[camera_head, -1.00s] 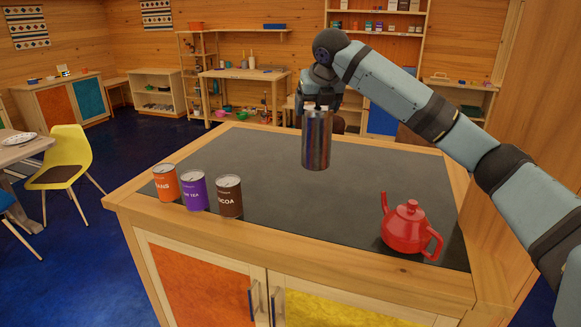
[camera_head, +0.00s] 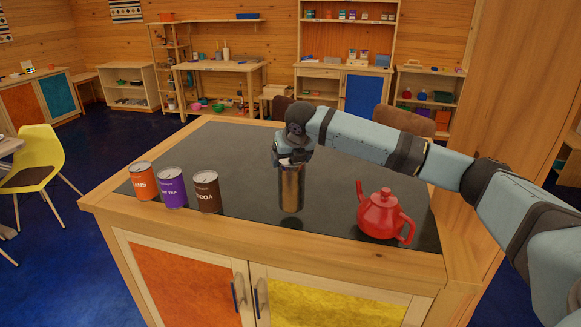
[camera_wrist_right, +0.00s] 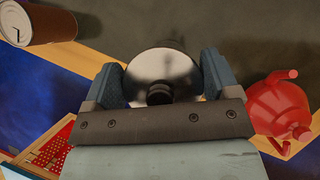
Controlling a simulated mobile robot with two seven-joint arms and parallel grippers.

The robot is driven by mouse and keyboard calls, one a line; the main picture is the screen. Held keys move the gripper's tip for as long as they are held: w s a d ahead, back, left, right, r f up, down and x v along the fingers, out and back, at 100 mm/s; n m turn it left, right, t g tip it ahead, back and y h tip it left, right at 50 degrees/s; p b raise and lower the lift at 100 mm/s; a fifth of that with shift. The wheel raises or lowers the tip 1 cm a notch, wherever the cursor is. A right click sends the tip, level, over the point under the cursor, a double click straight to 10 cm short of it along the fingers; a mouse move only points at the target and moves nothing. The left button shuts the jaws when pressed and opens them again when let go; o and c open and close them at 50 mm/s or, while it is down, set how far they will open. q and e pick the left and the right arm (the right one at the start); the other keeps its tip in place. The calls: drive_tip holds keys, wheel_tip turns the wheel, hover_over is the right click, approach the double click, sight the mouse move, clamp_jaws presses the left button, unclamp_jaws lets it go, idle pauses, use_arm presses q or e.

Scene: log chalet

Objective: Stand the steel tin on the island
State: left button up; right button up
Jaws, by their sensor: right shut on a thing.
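The steel tin (camera_head: 291,190) is a tall shiny cylinder, upright over the front middle of the island's dark top (camera_head: 250,150). A dark patch shows just below its base; I cannot tell whether the base touches the top. My right gripper (camera_head: 292,160) is shut on the tin's upper end from above. In the right wrist view, the tin's round lid (camera_wrist_right: 162,65) sits between the two blue-grey fingers (camera_wrist_right: 160,85). My left gripper is not in view.
Orange (camera_head: 143,181), purple (camera_head: 172,187) and brown cocoa (camera_head: 207,192) tins stand left of the steel tin. A red teapot (camera_head: 380,215) stands to its right. The island's wooden front edge (camera_head: 250,236) is close. The back of the top is clear.

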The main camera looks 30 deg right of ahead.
wheel_tip(320, 180, down, 3)
drive_tip(key=shift+f, duration=0.15)
drive_tip(key=o, duration=1.2)
drive_tip(key=shift+f, duration=0.1)
drive_tip(key=shift+o, duration=0.2)
drive_tip(key=b+v, duration=0.1)
drive_tip(key=v, duration=1.1)
